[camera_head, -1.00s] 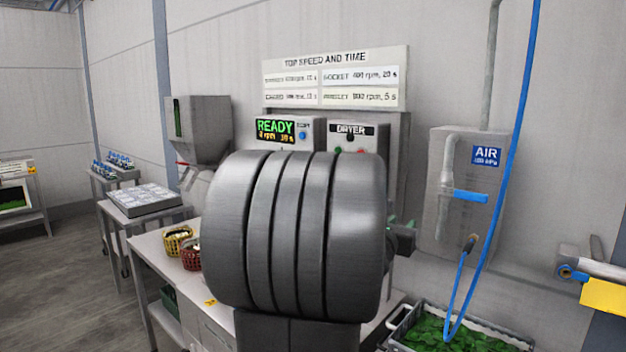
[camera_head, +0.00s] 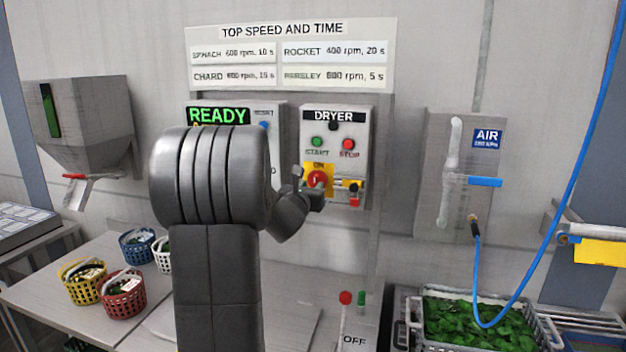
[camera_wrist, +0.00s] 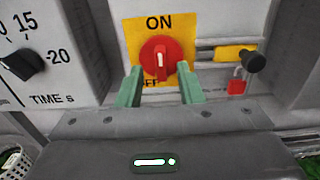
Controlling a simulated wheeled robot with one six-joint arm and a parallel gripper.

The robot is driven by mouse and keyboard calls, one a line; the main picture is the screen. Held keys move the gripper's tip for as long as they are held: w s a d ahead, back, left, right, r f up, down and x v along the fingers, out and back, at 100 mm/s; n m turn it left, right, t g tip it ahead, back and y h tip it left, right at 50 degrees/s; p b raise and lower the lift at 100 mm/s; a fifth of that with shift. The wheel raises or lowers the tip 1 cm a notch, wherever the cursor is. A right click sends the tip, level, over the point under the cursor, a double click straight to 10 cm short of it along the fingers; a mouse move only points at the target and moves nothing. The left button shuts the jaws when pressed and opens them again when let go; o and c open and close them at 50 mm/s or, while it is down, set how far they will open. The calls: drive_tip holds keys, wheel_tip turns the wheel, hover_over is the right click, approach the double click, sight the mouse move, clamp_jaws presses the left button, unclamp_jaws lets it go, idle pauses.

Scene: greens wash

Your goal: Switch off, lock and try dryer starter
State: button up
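The dryer starter box (camera_head: 362,120), labelled DRYER, is on the wall behind the bench, with a green START button (camera_head: 317,142) and a red STOP button (camera_head: 348,144). Below them is the red rotary switch (camera_head: 317,179) on a yellow plate. In the wrist view the switch (camera_wrist: 161,60) has its white mark upright, toward ON; the lower OFF label is partly hidden. My gripper (camera_wrist: 159,72) is open, its green fingers low on either side of the knob; contact is unclear. A red padlock (camera_wrist: 237,84) hangs right of the switch, beside a black knob (camera_wrist: 256,61) and yellow strip (camera_wrist: 228,54).
A timer dial (camera_wrist: 22,62) is close on the left of my gripper. The READY panel (camera_head: 218,116) is partly behind my arm. Baskets (camera_head: 122,292) stand on the bench at left. A blue hose (camera_head: 560,200) hangs at right above a crate of greens (camera_head: 425,312).

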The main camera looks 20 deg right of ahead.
sight(314, 183)
drive_tip(key=shift+p+x, duration=0.4)
drive_tip(key=shift+x, duration=1.15)
clamp_jaws()
